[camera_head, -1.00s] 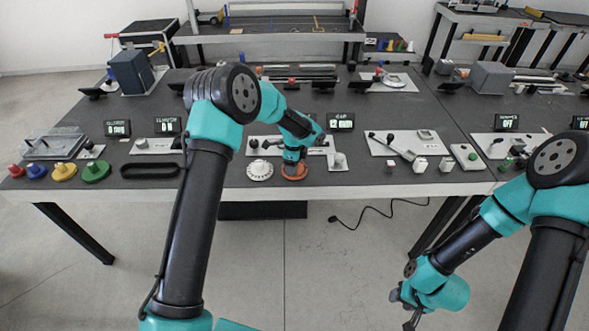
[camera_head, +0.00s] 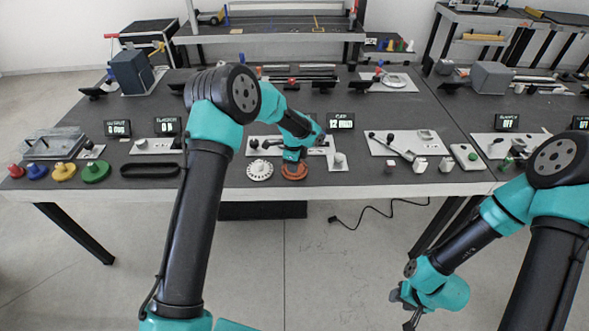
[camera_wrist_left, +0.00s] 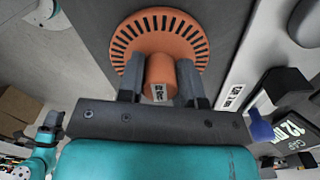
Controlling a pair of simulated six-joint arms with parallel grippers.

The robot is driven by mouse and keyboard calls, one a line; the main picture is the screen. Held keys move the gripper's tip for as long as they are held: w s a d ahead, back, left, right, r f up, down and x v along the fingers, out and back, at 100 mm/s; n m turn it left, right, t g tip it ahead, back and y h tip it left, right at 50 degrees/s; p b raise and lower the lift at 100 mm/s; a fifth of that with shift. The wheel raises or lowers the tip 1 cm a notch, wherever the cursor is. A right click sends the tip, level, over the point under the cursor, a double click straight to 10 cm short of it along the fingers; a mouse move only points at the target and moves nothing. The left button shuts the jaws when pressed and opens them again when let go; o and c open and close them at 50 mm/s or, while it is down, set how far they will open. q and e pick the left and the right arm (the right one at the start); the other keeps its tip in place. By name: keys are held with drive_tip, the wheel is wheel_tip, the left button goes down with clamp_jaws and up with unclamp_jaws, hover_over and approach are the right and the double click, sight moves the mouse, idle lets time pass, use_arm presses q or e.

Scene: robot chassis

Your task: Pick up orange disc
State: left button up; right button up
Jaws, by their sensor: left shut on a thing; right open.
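The orange disc (camera_head: 294,172) lies near the front edge of the table in the head view. In the left wrist view it is a round slotted disc (camera_wrist_left: 160,38) with a raised orange hub (camera_wrist_left: 160,75) carrying a small label. My left gripper (camera_head: 294,158) points down over the disc. In the left wrist view its two fingers (camera_wrist_left: 159,88) sit on either side of the hub, shut on it. From these views I cannot tell whether the disc is clear of the table. My right gripper (camera_head: 408,306) hangs low at the right in front of the table, away from the disc, and is open.
A white slotted disc (camera_head: 260,170) lies just left of the orange one. A white plate with a knob (camera_head: 338,161) is close on the right. A black oval ring (camera_head: 150,169) and a green disc (camera_head: 96,172) lie farther left. A display (camera_head: 341,122) stands behind.

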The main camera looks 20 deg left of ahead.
use_arm(q)
drive_tip(key=shift+c, duration=0.7)
drive_tip(key=shift+r, duration=0.1)
drive_tip(key=shift+r, duration=0.45)
wheel_tip(320, 180, up, 3)
drive_tip(key=shift+s+f, duration=0.1)
drive_tip(key=shift+f, duration=0.05)
drive_tip(key=s+d, duration=0.2)
drive_tip(key=s, duration=0.5)
drive_tip(key=s+d+r, duration=0.1)
drive_tip(key=s+d, duration=0.1)
drive_tip(key=s, duration=0.6)
drive_tip(key=shift+d+r, duration=0.15)
drive_tip(key=shift+d, duration=0.1)
